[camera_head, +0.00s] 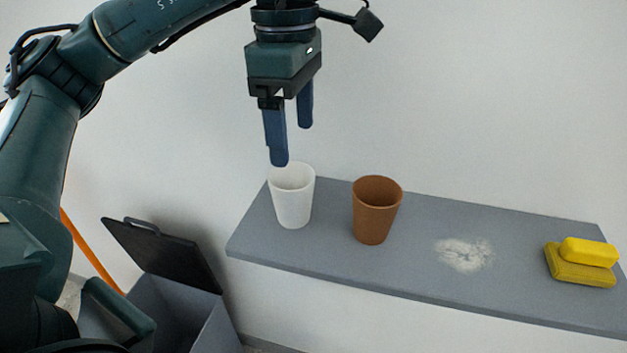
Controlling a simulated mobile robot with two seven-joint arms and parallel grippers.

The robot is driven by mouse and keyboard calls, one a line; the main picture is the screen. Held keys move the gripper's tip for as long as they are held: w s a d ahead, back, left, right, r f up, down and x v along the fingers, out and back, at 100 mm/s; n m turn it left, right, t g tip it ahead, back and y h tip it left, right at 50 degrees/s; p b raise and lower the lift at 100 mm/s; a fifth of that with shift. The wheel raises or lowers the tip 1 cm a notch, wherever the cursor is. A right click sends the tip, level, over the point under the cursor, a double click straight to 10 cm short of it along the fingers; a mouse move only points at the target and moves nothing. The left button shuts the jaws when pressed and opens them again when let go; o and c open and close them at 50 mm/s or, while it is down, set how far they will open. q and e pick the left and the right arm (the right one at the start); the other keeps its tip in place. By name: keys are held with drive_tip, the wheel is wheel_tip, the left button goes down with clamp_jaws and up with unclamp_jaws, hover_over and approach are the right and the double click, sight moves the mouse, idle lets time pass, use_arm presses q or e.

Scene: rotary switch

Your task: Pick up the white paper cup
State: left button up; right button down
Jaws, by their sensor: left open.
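The white paper cup (293,203) stands upright near the left end of a grey shelf (330,268). My left gripper (292,145) points down above the cup, with its two blue fingers apart and nothing between them. The nearer finger's tip overlaps the cup's back rim in the picture; I cannot tell whether it touches or is only in front of or above it. The other finger ends higher up and to the right. My right gripper is not in view.
A brown cup (376,212) stands close to the right of the white one. Farther right are a patch of white powder (464,255) and yellow sponge-like blocks (582,263). A grey bin (180,312) with its dark lid (163,252) open stands below left.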

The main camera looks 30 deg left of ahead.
sight(292, 196)
use_arm(q)
drive_tip(key=shift+y, duration=0.3)
drive_tip(key=f, duration=0.4)
drive_tip(key=a+f, duration=0.1)
drive_tip(key=f, duration=0.1)
drive_tip(key=shift+f, duration=0.3)
drive_tip(key=shift+d+f, duration=0.1)
drive_tip(key=shift+f, duration=2.85)
drive_tip(key=shift+c, duration=0.3)
drive_tip(key=c, duration=1)
